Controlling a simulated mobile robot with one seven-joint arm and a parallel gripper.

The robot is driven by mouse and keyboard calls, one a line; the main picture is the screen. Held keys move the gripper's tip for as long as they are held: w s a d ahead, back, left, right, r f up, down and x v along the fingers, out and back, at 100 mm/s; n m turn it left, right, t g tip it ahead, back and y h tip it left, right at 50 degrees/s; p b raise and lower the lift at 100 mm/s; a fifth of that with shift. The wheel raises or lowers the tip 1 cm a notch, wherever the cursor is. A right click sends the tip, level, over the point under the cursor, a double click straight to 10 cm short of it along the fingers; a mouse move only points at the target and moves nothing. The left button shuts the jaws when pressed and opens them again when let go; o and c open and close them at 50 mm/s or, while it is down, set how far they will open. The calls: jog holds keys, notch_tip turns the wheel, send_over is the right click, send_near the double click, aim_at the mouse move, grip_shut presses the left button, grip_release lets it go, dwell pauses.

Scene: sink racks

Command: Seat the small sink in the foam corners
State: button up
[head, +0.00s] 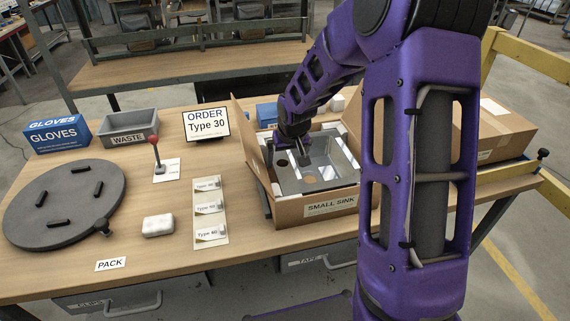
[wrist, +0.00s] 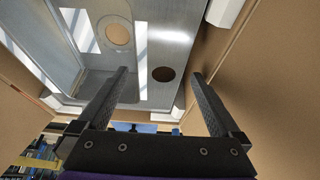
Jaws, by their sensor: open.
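White foam (head: 276,189) shows at the box's front left corner. In the wrist view the sink (wrist: 178,40) shows its basin, a round drain and a dark round hole in its rim. Pale foam pieces (wrist: 226,10) show beside it. My gripper (head: 304,163) is over the sink's left side, fingers apart. In the wrist view my gripper (wrist: 160,74) is open, with the hole between its fingertips. I cannot tell whether the sink lies level in every foam corner.
The box's left flap (head: 249,145) stands up beside my gripper. A closed carton (head: 495,130) stands at right. On the table's left are a round turntable (head: 62,205), a grey WASTE bin (head: 128,127), a red-knobbed lever (head: 154,142) and a white block (head: 158,225).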

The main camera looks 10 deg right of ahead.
jog(key=v, duration=0.6)
jog(key=shift+p, duration=0.4)
